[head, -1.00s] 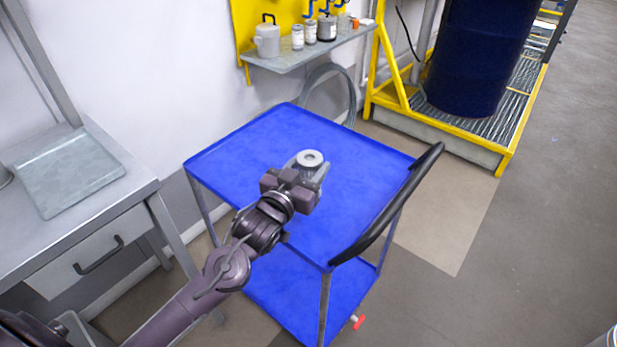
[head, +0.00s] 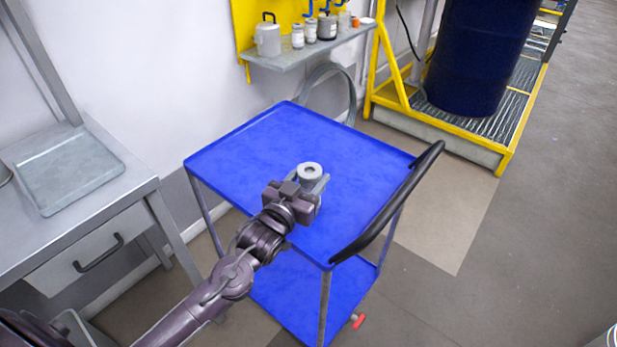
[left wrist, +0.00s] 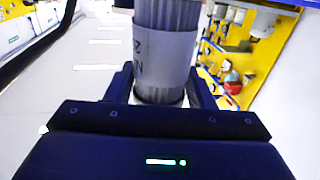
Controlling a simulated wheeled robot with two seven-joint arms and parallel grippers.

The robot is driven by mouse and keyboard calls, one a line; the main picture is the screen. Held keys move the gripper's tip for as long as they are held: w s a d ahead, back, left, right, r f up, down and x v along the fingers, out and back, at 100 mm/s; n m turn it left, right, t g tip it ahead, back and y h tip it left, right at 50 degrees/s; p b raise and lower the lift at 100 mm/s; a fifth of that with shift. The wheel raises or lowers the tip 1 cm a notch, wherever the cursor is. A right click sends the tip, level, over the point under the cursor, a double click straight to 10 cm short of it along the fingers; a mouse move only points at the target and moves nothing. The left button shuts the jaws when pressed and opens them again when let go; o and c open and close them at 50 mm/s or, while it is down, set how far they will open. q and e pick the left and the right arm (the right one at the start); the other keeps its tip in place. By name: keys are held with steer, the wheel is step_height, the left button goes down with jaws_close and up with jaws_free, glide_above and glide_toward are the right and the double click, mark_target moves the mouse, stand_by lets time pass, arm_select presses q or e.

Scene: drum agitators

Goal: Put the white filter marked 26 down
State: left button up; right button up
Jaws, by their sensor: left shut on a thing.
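The white filter (head: 310,171) is upright in my left gripper (head: 315,189), over the top shelf of the blue cart (head: 255,150). In the left wrist view the filter (left wrist: 164,60) is a ribbed grey-white cylinder with a pale label band, standing between the two fingers. Part of a sideways marking shows on the band, but I cannot read it surely. My left gripper is shut on the filter. Whether the filter's base touches the shelf is hidden by the gripper. My right gripper is not in view.
The cart's top is otherwise bare, with a raised rim and a black handle (head: 390,205) on the right. A grey workbench (head: 110,205) with a metal tray (head: 70,170) stands left. A wall shelf (head: 300,55) with jars and a blue drum (head: 475,60) are behind.

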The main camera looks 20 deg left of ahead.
arm_select(q)
steer(key=o, duration=1)
steer(key=shift+f, duration=0.3)
steer(key=shift+c, duration=0.2)
steer(key=shift+r, duration=0.55)
steer(key=shift+s+f, duration=0.1)
steer(key=shift+s, duration=0.2)
steer(key=s+a, duration=0.2)
steer(key=s, duration=0.9)
steer(key=shift+r+b, duration=0.3)
steer(key=shift+b, duration=0.1)
steer(key=shift+s+f, duration=0.1)
steer(key=shift+s, duration=0.05)
